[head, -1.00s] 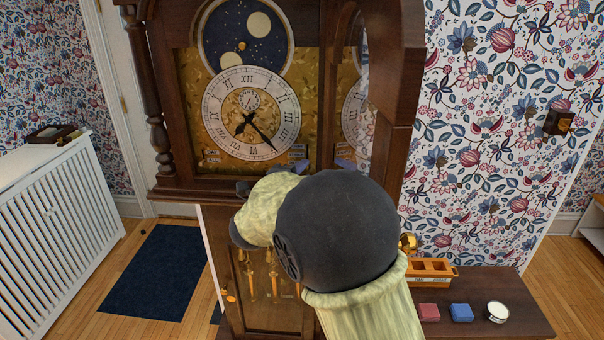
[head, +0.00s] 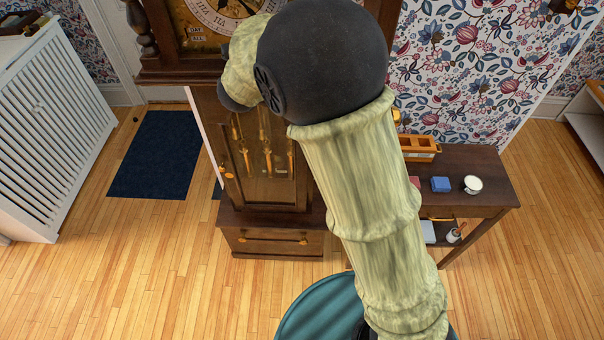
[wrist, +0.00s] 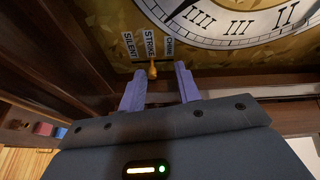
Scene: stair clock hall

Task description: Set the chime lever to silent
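The chime lever (wrist: 152,70) is a small brass knob on the clock's gold face plate in the wrist view. It stands under the STRIKE label (wrist: 150,42), the middle one of three. The SILENT label (wrist: 130,46) is to its left and CHIME (wrist: 168,43) to its right. My gripper (wrist: 160,70) is open, its two purple fingers spread apart, with the lever showing between their tips, nearer the left one. I see no contact with the lever. In the head view my arm hides the gripper, lever and labels. The clock dial (head: 222,12) is cut off at the top.
The clock's wooden hood ledge (wrist: 225,85) runs close below the face. A white radiator cover (head: 50,130) stands left. Open floor lies in front.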

